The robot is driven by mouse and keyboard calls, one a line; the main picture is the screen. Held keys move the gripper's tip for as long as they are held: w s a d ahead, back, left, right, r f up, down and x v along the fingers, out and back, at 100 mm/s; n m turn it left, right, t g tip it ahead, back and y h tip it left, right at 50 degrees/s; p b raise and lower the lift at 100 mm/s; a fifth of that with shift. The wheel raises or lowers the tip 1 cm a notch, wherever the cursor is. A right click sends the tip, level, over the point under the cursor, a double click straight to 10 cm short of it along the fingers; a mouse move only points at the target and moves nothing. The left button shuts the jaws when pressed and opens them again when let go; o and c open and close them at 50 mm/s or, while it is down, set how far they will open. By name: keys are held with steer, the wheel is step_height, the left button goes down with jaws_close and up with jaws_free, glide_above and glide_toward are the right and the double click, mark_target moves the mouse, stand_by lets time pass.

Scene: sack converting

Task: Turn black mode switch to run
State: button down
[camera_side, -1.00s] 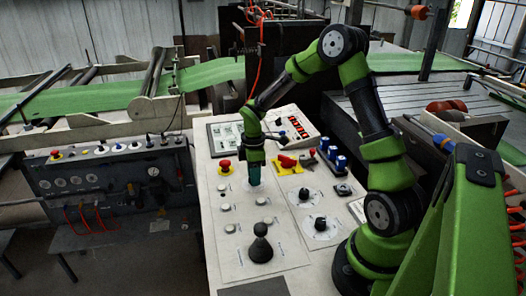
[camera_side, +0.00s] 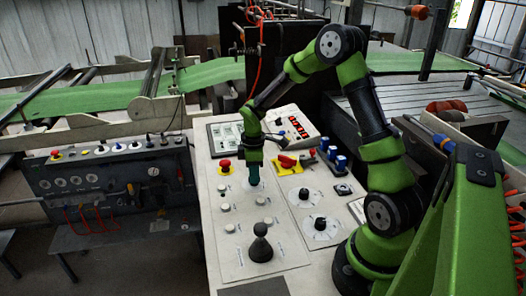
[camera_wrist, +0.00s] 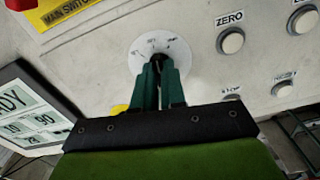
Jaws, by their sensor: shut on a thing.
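My gripper (camera_side: 254,182) points down at the far left part of the pale control panel (camera_side: 225,262). In the wrist view its two green fingers (camera_wrist: 160,82) are close together over a round pale dial plate (camera_wrist: 178,48). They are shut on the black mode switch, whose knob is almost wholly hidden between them. Its pointer and the position it is set to cannot be read. Two other black knobs, one nearer the back (camera_side: 304,194) and one nearer the front (camera_side: 320,223), sit on round plates to the right, apart from my gripper.
A red mushroom button (camera_side: 225,165) and a red-handled switch on a yellow plate (camera_side: 287,163) stand close to my gripper. Pale push buttons, one labelled ZERO (camera_wrist: 231,41), lie nearby. Blue knobs (camera_side: 341,163) stand farther right.

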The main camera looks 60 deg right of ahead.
steer(key=m, duration=0.4)
steer(key=shift+m, duration=1.5)
steer(key=c, duration=1.2)
jaws_free()
step_height(320, 180, up, 17)
steer(key=shift+m, duration=0.3)
